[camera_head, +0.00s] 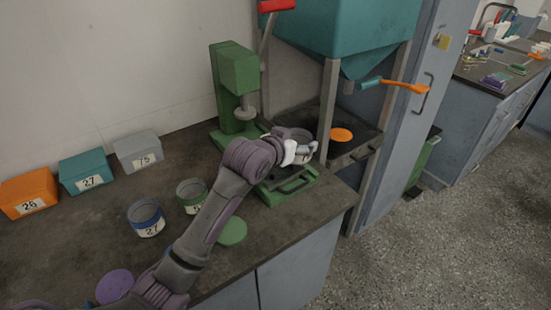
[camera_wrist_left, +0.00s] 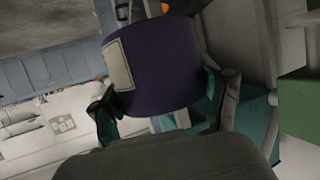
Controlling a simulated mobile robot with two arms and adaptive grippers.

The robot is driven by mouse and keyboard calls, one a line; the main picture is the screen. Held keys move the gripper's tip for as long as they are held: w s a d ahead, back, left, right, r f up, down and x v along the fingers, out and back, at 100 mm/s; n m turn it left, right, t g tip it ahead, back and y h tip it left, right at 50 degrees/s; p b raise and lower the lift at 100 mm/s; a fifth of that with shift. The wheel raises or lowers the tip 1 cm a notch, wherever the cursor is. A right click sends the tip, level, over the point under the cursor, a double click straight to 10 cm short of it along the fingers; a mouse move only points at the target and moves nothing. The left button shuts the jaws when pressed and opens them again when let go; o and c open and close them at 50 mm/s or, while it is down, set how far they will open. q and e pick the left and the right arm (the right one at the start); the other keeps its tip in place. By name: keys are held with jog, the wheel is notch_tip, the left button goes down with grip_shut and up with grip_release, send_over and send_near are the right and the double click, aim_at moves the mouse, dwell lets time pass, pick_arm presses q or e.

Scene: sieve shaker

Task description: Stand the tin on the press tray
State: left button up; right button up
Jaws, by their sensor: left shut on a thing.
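My left gripper (camera_head: 300,153) is shut on a purple tin (camera_wrist_left: 155,65) with a pale label. In the left wrist view the gripper's fingers (camera_wrist_left: 166,108) close on both sides of it. In the head view the tin (camera_head: 293,134) shows only as a greyish rim and a bit of wall, mostly hidden by the gripper and wrist. My right gripper is not in view.
The green press (camera_head: 235,85) with a red-ended lever stands behind. A teal hopper (camera_head: 350,30) on posts is right of it. A blue tin (camera_head: 147,218), a green tin (camera_head: 190,196), a green disc (camera_head: 232,231) and a purple disc (camera_head: 114,286) lie near my arm. Numbered boxes (camera_head: 83,172) line the wall.

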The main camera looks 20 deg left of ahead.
pick_arm(q)
jog(key=w+a+f, duration=0.1)
jog(key=a, duration=0.1)
jog(key=w+a+f, duration=0.1)
jog(key=a+f, duration=0.1)
jog(key=w+a+f, duration=0.1)
jog(key=a, duration=0.1)
jog(key=shift+w+a+f, duration=0.15)
jog(key=shift+a+f, duration=0.05)
jog(key=shift+a, duration=0.05)
notch_tip(320, 180, down, 4)
jog(key=shift+r, duration=0.1)
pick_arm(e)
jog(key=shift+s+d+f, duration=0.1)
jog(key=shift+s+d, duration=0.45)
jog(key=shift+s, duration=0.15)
pick_arm(q)
jog(key=o, duration=1.1)
jog(key=shift+f, duration=0.25)
jog(key=shift+o, duration=0.2)
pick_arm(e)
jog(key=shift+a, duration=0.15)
pick_arm(q)
jog(key=shift+r, duration=0.1)
